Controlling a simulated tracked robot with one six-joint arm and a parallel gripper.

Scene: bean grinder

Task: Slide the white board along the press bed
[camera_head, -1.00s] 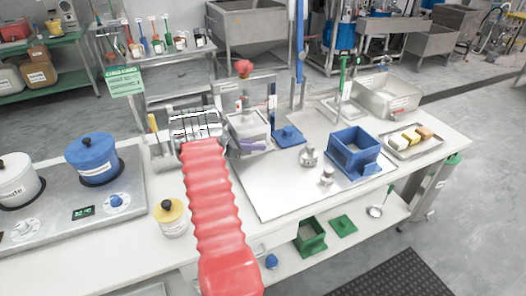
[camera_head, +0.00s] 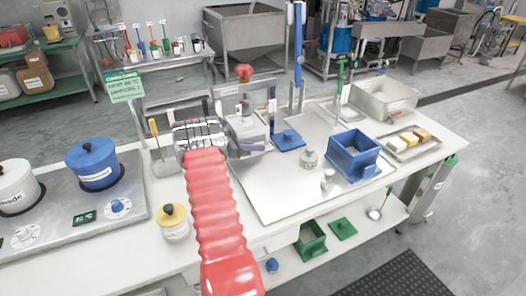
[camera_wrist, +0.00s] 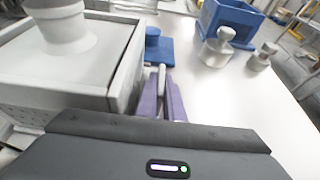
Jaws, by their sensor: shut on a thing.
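My gripper (camera_wrist: 161,108) has two purple fingers, which also show in the head view (camera_head: 252,146). They are shut on a narrow pale upright piece (camera_wrist: 161,78), seemingly an edge or handle of the white board. Most of the board cannot be told apart from the pale box. In the wrist view, the press's pale square box (camera_wrist: 70,75) stands left of the fingers, close beside them, with a round grey piston (camera_wrist: 60,25) over its top. In the head view the press has a red knob (camera_head: 244,72). My wrist and arm hide much of its bed.
A blue lid (camera_head: 288,140) lies just beyond the fingers. Steel weights (camera_head: 308,158) and a blue square mould (camera_head: 353,154) stand to the right on the steel sheet (camera_head: 285,195). A yellow-lidded jar (camera_head: 174,224) stands left of my arm. The front of the sheet is clear.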

